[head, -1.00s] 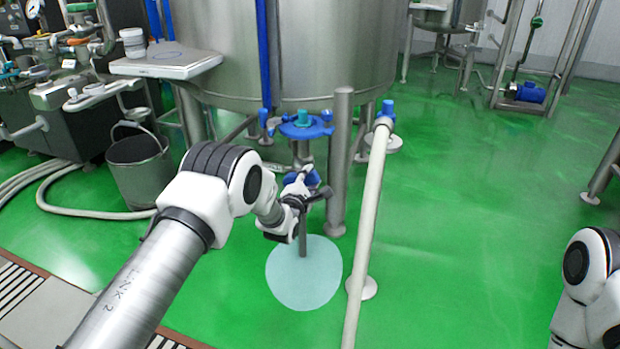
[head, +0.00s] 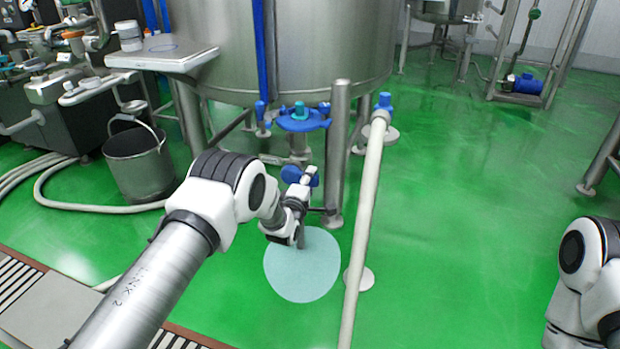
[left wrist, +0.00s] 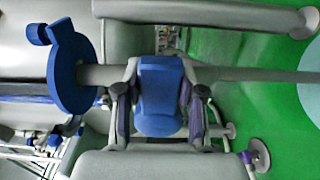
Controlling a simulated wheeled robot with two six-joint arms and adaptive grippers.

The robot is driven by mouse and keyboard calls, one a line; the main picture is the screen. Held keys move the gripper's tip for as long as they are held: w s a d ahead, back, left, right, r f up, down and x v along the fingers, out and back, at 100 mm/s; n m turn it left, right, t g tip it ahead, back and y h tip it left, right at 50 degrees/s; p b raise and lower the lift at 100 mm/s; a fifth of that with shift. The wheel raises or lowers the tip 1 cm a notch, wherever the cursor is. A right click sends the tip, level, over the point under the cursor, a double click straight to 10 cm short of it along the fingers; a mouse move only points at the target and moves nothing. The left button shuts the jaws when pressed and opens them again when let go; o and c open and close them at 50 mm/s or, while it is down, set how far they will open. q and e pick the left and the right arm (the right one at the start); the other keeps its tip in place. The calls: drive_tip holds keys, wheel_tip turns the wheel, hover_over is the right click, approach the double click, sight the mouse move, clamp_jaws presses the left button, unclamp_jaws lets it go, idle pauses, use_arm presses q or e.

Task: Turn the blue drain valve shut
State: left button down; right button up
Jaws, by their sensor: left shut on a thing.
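The blue drain valve handle (head: 300,176) sits on the vertical outlet pipe under the steel tank. It also shows in the left wrist view (left wrist: 160,95), where its long side lies across the grey pipe. My left gripper (head: 299,190) is at the handle, partly covering it in the head view. In the left wrist view, the fingers of my left gripper (left wrist: 160,100) are on either side of the blue handle, shut on it. My right gripper is not in view; only part of my right arm shows at the right edge.
A pale blue round patch (head: 302,265) lies on the green floor below the outlet. A steel tank leg (head: 337,150) and a long cream pipe (head: 364,220) stand close on the right. A blue flange (head: 302,121) is above. A grey bucket (head: 140,163) stands left.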

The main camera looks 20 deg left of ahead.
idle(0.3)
use_arm(q)
drive_tip(key=c, duration=0.7)
unclamp_jaws()
drive_tip(key=shift+f, duration=0.1)
drive_tip(key=shift+s, duration=0.1)
drive_tip(key=s, duration=1.1)
drive_tip(key=shift+s+a, duration=0.25)
drive_tip(key=shift+s, duration=0.15)
drive_tip(key=shift+f, duration=0.1)
